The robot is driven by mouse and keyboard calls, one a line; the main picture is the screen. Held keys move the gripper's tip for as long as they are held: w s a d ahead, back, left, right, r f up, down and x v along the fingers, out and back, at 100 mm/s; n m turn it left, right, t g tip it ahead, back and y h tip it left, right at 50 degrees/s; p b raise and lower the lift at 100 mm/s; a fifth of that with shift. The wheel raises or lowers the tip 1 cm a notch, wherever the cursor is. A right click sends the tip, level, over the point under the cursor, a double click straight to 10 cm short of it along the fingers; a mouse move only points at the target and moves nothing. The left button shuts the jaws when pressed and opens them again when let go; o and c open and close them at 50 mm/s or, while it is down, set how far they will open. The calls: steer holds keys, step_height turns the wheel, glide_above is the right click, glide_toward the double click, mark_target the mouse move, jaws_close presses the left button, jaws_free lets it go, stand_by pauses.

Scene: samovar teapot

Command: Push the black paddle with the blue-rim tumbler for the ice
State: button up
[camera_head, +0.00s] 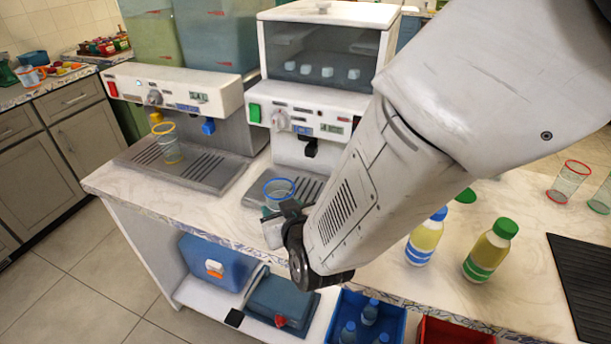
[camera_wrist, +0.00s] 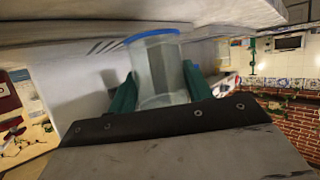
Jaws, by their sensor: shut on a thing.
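The blue-rim tumbler (camera_head: 279,188) is a clear cup held upright between the fingers of my gripper (camera_head: 278,212). In the wrist view the tumbler (camera_wrist: 158,70) sits between the two green fingers of my gripper (camera_wrist: 159,90), and it looks empty. The black paddle (camera_head: 310,148) is on the front of the right-hand machine, under its control panel. The tumbler is in front of and below the paddle, near the front of the drip tray (camera_head: 312,187), and apart from the paddle. My arm covers the right part of this machine.
The ice machine (camera_head: 325,60) shows several ice cubes behind its window. Left of it, a drink dispenser (camera_head: 180,90) has blue and yellow paddles, with a yellow-rim tumbler (camera_head: 168,145) on its tray. Bottles (camera_head: 490,250) and a red-rim tumbler (camera_head: 569,180) stand on the counter at right.

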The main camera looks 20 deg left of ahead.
steer(key=shift+w+d, duration=0.2)
steer(key=shift+w, duration=1.85)
steer(key=shift+w+d, duration=0.15)
steer(key=shift+w, duration=1.95)
steer(key=shift+w+d, duration=0.2)
steer(key=shift+w, duration=1.85)
steer(key=shift+w, duration=0.9)
steer(key=shift+s, duration=0.1)
steer(key=shift+s+a, duration=0.15)
steer(key=shift+s, duration=2.25)
steer(key=shift+s, duration=0.1)
steer(key=s, duration=0.9)
steer(key=shift+s+a, duration=0.2)
steer(key=shift+a, duration=0.2)
steer(key=shift+s, duration=0.2)
